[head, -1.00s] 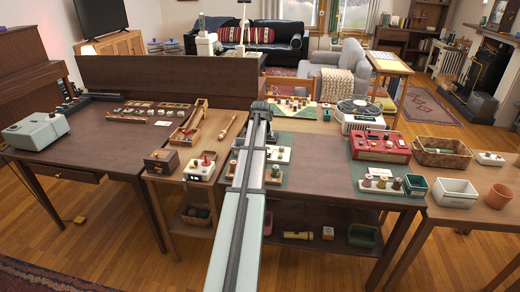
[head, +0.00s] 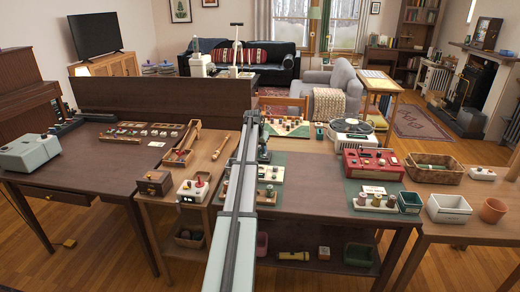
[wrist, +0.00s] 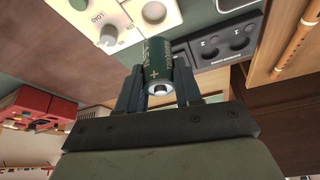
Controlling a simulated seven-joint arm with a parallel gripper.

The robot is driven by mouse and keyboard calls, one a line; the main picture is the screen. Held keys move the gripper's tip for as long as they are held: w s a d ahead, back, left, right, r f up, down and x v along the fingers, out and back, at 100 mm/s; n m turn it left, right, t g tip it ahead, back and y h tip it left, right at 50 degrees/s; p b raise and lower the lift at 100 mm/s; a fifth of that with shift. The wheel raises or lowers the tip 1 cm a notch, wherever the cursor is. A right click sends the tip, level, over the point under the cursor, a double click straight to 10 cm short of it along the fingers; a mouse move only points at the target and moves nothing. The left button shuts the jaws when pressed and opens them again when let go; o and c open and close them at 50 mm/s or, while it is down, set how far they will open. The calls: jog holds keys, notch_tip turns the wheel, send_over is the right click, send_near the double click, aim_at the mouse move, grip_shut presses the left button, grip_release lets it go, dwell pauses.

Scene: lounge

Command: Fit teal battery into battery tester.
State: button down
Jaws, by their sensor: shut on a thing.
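My gripper (wrist: 158,92) is shut on the teal battery (wrist: 157,60), a short dark-teal cylinder with a plus mark, its metal end towards the wrist camera. A cream device (wrist: 88,14) with a knob and the upside-down word LOAD, which looks like the battery tester, lies beyond the battery in the wrist view. The battery overlaps its edge there; I cannot tell whether they touch. In the head view the cream device (head: 272,174) is partly behind my arm, beside my dark gripper (head: 263,152). The battery cannot be made out there.
A dark tray with round recesses (wrist: 228,42) lies beside the battery. A red device (head: 374,163) stands right of my arm, with a block of several spools (head: 376,202) in front. A small cream box with a red knob (head: 194,188) stands left. Bare tabletop (head: 315,185) lies between.

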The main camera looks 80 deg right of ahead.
jog(key=shift+f, duration=2.9)
jog(key=shift+f, duration=0.95)
jog(key=c, duration=0.7)
grip_release()
jog(key=shift+v, duration=3.8)
